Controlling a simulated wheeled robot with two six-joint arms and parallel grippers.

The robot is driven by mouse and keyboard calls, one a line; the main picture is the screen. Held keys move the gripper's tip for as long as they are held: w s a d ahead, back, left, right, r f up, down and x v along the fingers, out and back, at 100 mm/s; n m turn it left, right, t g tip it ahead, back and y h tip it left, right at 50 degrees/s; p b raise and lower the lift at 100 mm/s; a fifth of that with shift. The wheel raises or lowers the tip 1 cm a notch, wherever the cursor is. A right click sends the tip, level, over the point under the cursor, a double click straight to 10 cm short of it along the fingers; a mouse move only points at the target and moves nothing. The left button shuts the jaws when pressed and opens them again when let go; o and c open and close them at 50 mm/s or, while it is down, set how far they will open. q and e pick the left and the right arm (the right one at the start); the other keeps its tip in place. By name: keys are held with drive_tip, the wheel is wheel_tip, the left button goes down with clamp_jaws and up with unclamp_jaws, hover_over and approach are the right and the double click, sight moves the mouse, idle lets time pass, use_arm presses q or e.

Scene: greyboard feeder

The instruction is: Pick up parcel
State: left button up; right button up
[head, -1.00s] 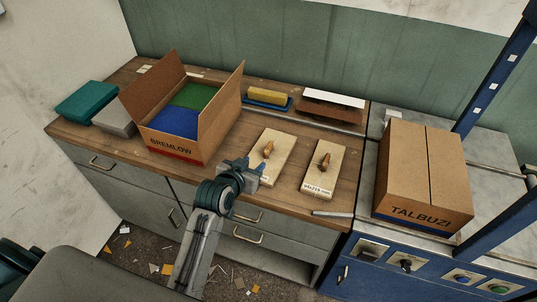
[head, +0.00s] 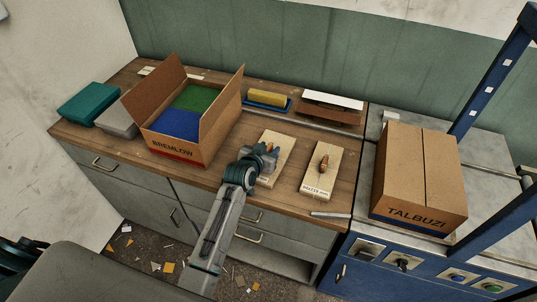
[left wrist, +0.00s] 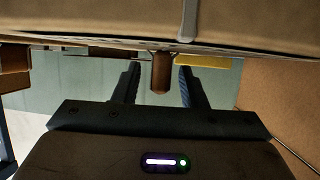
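A closed brown carton (head: 416,175) marked TALBUZI stands at the right on the grey top. An open carton (head: 174,150) marked BREMLOW holds blue and green contents on the wooden counter. Two pale boards lie beside it, each with a wooden knob. My left gripper (head: 265,151) is at the knob of the left board (head: 283,151). In the left wrist view its fingers are open on either side of the brown knob (left wrist: 161,72), with gaps showing. The right board (head: 323,176) lies apart, its knob free. My right gripper is not in view.
A teal block (head: 87,103) and a grey block (head: 118,121) lie left of the open carton. A yellow block (head: 267,98) on a blue tray and a white-topped brown item (head: 332,104) stand behind. A blue post rises at the right.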

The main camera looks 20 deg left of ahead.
sight(269, 148)
use_arm(q)
drive_tip(key=shift+w+f, duration=0.15)
drive_tip(key=shift+w, duration=0.1)
drive_tip(key=shift+s, duration=0.1)
drive_tip(key=shift+c, duration=0.5)
clamp_jaws()
wheel_tip(269, 148, up, 10)
drive_tip(key=shift+r+b, duration=0.1)
drive_tip(key=shift+b, duration=0.75)
drive_tip(key=s+r+n+y, duration=0.1)
drive_tip(key=s+r, duration=0.4)
drive_tip(key=s, duration=0.6)
drive_tip(key=shift+s+a+y, duration=0.2)
drive_tip(key=shift+a+y, duration=0.1)
drive_tip(key=shift+a, duration=0.1)
